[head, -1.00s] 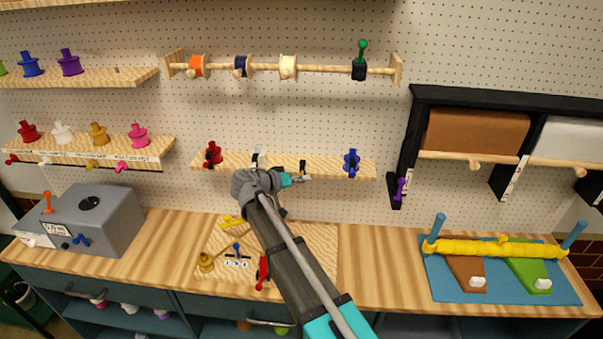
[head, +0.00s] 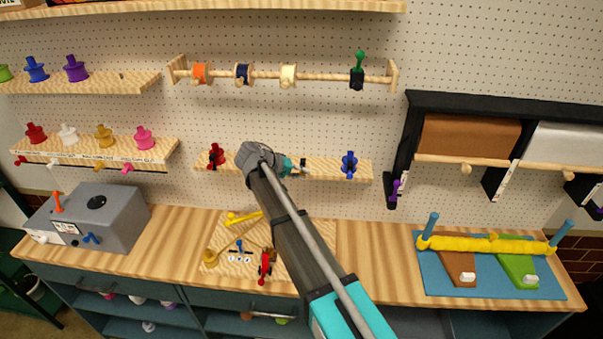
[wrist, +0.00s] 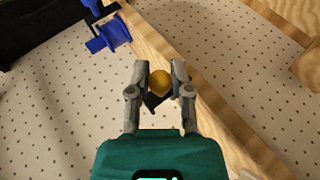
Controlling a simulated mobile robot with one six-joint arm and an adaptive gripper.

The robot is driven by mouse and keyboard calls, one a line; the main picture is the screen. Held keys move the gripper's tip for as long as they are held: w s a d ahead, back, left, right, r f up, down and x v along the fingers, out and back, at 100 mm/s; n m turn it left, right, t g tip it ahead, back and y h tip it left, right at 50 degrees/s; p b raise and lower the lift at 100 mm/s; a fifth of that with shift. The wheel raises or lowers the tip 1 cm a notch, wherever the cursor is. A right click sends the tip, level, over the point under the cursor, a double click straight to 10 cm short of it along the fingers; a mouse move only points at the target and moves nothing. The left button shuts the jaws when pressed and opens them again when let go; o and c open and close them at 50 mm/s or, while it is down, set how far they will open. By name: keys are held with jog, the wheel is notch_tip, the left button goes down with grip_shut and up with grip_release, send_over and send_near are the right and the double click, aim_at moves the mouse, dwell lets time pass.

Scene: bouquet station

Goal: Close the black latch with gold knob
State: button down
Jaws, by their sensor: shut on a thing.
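The gold knob (wrist: 159,81) sits between my gripper's two fingers in the wrist view, with a dark piece of the black latch (wrist: 155,102) just below it. My gripper (wrist: 160,77) is shut on the gold knob. In the head view my gripper (head: 301,168) is at the narrow wooden shelf (head: 330,168) on the pegboard. A small dark part of the black latch (head: 303,161) shows there beside the fingertips. My wrist and arm hide part of this shelf, and the latch's exact angle cannot be told.
A blue latch (head: 349,163) is right of my gripper on the same shelf, and a red one (head: 216,156) is at the left end. A wooden rail (head: 320,74) with several spools is above. A black wall rack (head: 408,150) is to the right.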

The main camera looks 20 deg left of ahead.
jog(key=c, duration=0.5)
grip_release()
jog(key=shift+f, duration=0.1)
